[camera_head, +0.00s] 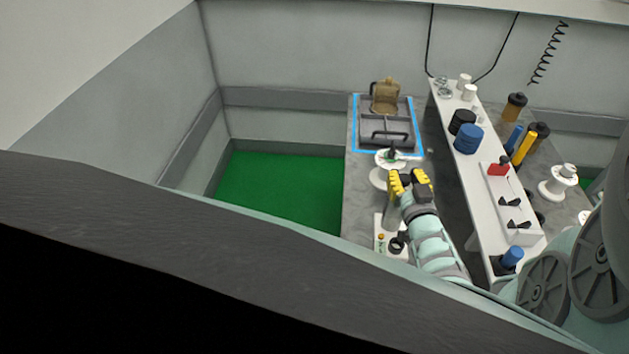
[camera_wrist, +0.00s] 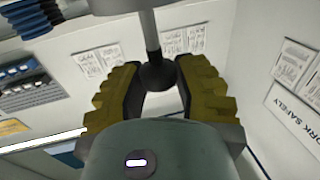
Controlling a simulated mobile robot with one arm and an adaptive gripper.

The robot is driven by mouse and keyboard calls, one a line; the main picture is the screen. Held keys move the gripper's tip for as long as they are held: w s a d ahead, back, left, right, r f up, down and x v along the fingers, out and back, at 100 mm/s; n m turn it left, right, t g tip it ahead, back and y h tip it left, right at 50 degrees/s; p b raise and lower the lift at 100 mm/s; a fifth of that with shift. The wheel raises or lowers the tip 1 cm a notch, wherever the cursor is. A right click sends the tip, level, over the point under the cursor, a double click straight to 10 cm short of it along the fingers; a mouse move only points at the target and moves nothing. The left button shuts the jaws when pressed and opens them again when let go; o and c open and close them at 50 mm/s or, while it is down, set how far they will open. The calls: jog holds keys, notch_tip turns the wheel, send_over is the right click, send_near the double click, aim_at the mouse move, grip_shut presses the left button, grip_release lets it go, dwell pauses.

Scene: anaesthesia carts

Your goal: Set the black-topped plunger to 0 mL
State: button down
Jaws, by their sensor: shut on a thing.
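The plunger shows in the wrist view as a grey rod (camera_wrist: 151,32) with a black top (camera_wrist: 156,74). The black top sits between the yellow and black fingers of my gripper (camera_wrist: 158,68), close to their tips. My gripper is shut on it. There the fingers hide the black top. I cannot read any mL scale in either view.
A white base (camera_head: 381,242) with a black knob stands below my gripper. A white round stand (camera_head: 378,178) is close behind it. A blue-edged tray (camera_head: 357,128) lies farther back. A white shelf (camera_head: 470,185) with jars and switches runs to the right.

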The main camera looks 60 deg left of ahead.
jog(key=shift+f+b, duration=1.55)
jog(key=shift+f, duration=0.25)
jog(key=c, duration=0.6)
grip_release()
jog(key=shift+s+d, duration=0.1)
jog(key=shift+d, duration=0.05)
jog(key=v, duration=0.7)
jog(key=shift+s+r, duration=0.1)
jog(key=shift+r, duration=0.05)
